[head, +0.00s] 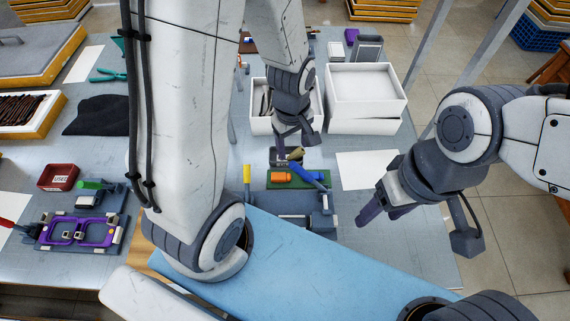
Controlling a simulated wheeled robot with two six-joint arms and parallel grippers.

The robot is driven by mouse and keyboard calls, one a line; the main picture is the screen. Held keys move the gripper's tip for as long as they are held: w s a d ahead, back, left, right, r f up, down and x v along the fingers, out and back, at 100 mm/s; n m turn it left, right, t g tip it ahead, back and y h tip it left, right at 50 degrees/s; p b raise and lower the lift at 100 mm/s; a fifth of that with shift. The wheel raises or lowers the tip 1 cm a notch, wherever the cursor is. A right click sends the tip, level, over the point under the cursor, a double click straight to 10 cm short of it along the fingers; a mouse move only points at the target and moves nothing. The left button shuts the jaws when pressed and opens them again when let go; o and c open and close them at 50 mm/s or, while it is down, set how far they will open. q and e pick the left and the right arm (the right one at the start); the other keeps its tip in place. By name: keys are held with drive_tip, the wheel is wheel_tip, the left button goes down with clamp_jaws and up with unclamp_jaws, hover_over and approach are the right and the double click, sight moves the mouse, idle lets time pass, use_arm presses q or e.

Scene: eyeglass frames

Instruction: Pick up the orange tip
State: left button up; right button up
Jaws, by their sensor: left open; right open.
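The orange tip (281,177) lies on a small green pad (313,182) near the middle of the table. A blue piece (303,171) lies slanted across the pad beside it, with a dull yellow piece (296,154) just behind. My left gripper (282,157) points down just behind the orange tip, apart from it in the picture; it is open, and its exact height is hard to tell. My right gripper (374,208) is open and empty, to the right of the pad over the table's right part.
White boxes (366,90) stand behind. A grey fixture (295,205) sits in front of the pad. A purple eyeglass frame (77,232), a red bin (58,177) and a black cloth (97,115) are at left. White paper (362,170) lies at right.

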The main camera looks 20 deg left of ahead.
use_arm(q)
drive_tip(key=a+f+n+g+p, duration=0.1)
drive_tip(key=a+f+n, duration=0.3)
drive_tip(key=f+n, duration=0.5)
drive_tip(key=n, duration=0.3)
hover_over(282, 176)
drive_tip(key=f, duration=0.3)
drive_tip(key=shift+s+a+f, duration=0.15)
drive_tip(key=shift+s+f, duration=0.1)
drive_tip(key=shift+s, duration=0.05)
drive_tip(key=f, duration=0.2)
drive_tip(key=f+p, duration=0.1)
drive_tip(key=f, duration=0.1)
drive_tip(key=shift+w, duration=0.3)
drive_tip(key=shift+f, duration=0.6)
clamp_jaws()
